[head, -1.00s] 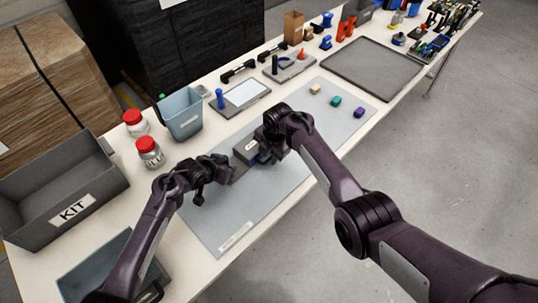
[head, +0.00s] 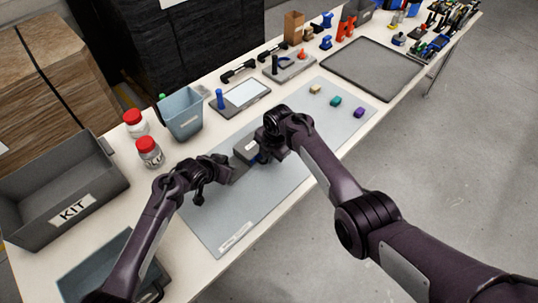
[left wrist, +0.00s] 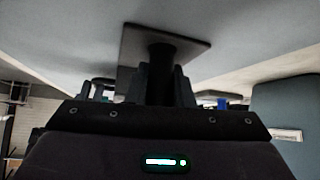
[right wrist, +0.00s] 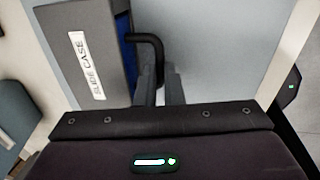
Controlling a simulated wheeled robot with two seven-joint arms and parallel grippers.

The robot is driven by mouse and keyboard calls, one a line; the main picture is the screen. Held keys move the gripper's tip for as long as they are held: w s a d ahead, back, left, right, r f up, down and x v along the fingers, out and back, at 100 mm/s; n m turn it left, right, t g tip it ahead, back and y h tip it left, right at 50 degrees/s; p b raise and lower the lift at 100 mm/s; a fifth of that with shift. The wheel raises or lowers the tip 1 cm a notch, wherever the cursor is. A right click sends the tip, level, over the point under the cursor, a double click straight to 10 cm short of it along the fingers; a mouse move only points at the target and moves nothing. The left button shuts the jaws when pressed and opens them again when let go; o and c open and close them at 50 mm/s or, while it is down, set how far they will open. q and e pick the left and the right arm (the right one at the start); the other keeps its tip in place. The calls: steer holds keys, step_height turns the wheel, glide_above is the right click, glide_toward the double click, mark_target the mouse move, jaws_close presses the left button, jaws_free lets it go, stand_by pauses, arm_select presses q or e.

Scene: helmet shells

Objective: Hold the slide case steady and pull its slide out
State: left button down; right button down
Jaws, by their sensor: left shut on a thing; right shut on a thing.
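The slide case (head: 246,149) is a grey box on the grey mat, between my two grippers in the head view. Its white "SLIDE CASE" label shows in the right wrist view (right wrist: 90,62). A blue strip of the slide (right wrist: 126,30) shows at the case's edge, beside a black bent handle (right wrist: 158,45). My right gripper (right wrist: 160,88) is shut on that handle. My left gripper (head: 231,166) is shut on a dark post (left wrist: 160,55) standing out from a grey square plate (left wrist: 190,38). How this plate joins the case is hard to tell.
The grey mat (head: 225,222) is clear in front. A blue-grey bin (head: 180,115), two red-lidded jars (head: 150,153) and the KIT bin (head: 65,190) stand to the left.

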steer(key=shift+s+d, duration=1.8)
steer(key=shift+d, duration=0.1)
steer(key=c, duration=1.5)
jaws_free()
steer(key=shift+r, duration=0.1)
steer(key=r, duration=0.4)
steer(key=d+r, duration=0.1)
steer(key=r, duration=0.2)
steer(key=shift+s+r, duration=0.1)
steer(key=shift+s, duration=0.3)
arm_select(q)
steer(key=c, duration=1.2)
jaws_free()
